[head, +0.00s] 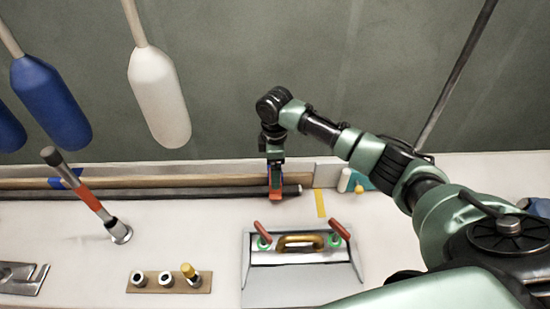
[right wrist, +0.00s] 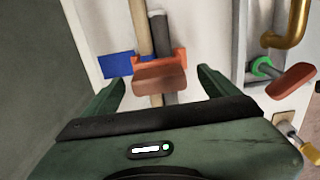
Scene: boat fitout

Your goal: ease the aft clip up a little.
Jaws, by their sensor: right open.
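The orange-red clip (right wrist: 172,57) sits across a wooden pole (right wrist: 140,25) and a dark grey pole (right wrist: 160,30), with a brownish-red tab facing my right wrist camera. In the head view the clip (head: 275,195) shows just below my right gripper (head: 275,166), near the right end of the poles. My right gripper is open. In the right wrist view its fingers stand on either side of the clip, with visible gaps. Contact cannot be seen. My left gripper is not in view.
A blue patch (right wrist: 116,65) lies beside the clip. A grey hatch (head: 300,284) with a brass handle (head: 300,241) and two red levers is close in front. An orange-gripped lever (head: 88,198) stands at left. Paddles (head: 160,95) hang at upper left.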

